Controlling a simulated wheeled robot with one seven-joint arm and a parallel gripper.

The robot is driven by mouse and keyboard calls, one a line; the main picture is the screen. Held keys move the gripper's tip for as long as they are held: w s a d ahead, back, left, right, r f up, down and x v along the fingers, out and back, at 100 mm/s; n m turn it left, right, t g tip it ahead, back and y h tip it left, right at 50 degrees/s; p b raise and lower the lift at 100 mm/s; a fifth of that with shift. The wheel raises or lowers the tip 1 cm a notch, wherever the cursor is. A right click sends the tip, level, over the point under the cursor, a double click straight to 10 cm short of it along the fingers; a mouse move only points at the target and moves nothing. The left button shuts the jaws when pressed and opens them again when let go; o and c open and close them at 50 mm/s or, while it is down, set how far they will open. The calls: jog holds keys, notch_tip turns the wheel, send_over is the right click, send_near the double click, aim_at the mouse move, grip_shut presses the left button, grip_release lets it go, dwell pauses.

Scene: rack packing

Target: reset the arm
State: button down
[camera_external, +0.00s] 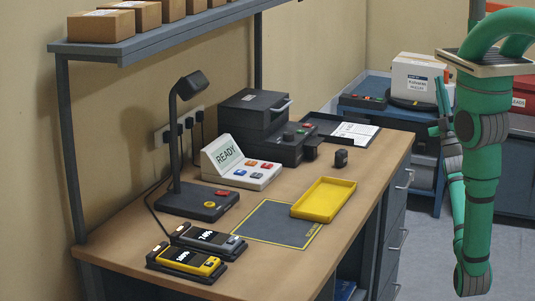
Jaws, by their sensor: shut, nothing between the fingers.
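My green arm (481,185) hangs at the right side of the external view, beside the desk and clear of it. A thick link runs down to a low elbow, and a slimmer part rises behind it. My gripper (434,131) seems to be the small dark part at the left of that slimmer section, off the desk's right end. It is shut, and I see nothing held in it. It is small here, and part of the wrist is hidden behind the thick link.
The desk (262,262) holds a yellow tray (324,199), a dark mat (272,222), two handheld devices (187,262), a READY console (240,165), a lamp (176,140) and a dark machine (262,127). A shelf (150,41) of boxes overhangs it. A blue bench (372,85) stands behind.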

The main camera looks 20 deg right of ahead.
jog(key=s+a+f+m+g, duration=0.3)
jog(key=s+a+f+g, duration=0.1)
jog(key=f, duration=0.5)
jog(key=s+a+f+m+g+y, duration=0.1)
jog(key=s+a+f+m+g, duration=0.25)
jog(key=f, duration=0.65)
jog(key=s+a+f+m+g, duration=0.1)
jog(key=s+a+f+g, duration=0.35)
jog(key=f, duration=0.45)
jog(key=s+a+f+m+g, duration=0.3)
jog(key=s+a+f, duration=0.1)
jog(key=s, duration=0.6)
jog(key=shift+s+f+y, duration=0.3)
jog(key=shift+f, duration=0.6)
